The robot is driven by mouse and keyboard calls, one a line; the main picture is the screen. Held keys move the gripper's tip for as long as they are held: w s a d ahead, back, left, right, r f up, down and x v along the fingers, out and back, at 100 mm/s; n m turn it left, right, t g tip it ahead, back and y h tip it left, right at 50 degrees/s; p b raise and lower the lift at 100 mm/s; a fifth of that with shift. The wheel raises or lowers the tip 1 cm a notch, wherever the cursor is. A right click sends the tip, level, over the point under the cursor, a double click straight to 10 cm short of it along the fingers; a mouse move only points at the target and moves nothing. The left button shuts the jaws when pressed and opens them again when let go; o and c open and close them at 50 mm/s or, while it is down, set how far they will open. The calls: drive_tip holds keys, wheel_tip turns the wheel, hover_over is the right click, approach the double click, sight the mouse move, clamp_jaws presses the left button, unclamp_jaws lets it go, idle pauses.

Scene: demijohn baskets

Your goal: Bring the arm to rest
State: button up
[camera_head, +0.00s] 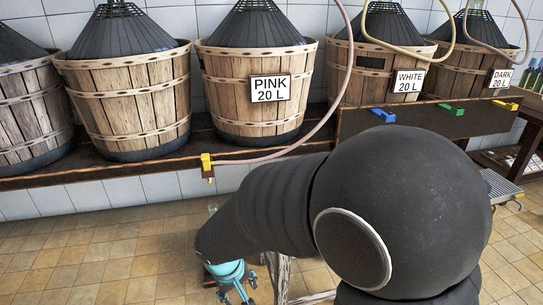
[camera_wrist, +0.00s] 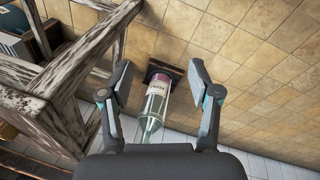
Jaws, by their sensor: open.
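My gripper (camera_wrist: 160,88) is open in the wrist view, its two fingers apart with nothing held between them. A clear glass bottle (camera_wrist: 154,112) with a pale label and a dark pinkish lower part shows between and beyond the fingers. Its neck points toward the bottom of the picture. It appears to stand on a small dark block (camera_wrist: 165,70), but the contact is hard to make out. In the head view my dark arm reaches down to the left, with part of my gripper (camera_head: 233,285) at the bottom edge; its fingertips are partly cut off.
Basketed demijohns, among them the PINK 20 L basket (camera_head: 257,95), stand on a wooden shelf (camera_head: 110,174). Hoses hang there, one ending at a yellow clip (camera_head: 207,163). A dark board (camera_head: 430,121) carries coloured clips. A worn wooden frame (camera_wrist: 55,75) stands left of my gripper. Tiled floor (camera_wrist: 245,60) lies open to the right.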

drive_tip(key=s+d+r+m+t+p, duration=0.1)
drive_tip(key=s+d+r+m+p, duration=0.1)
drive_tip(key=d+r, duration=0.6)
drive_tip(key=s+d+r+m+t+p, duration=0.1)
drive_tip(key=s+d+r, duration=0.4)
drive_tip(key=r, duration=0.5)
drive_tip(key=s+d+r+m+t+y+p, duration=0.1)
drive_tip(key=s+d+r+m+p, duration=0.2)
drive_tip(key=d+r, duration=0.7)
drive_tip(key=shift+s+d+m+p, duration=0.35)
drive_tip(key=shift+s+p, duration=0.25)
drive_tip(key=shift+p, duration=0.4)
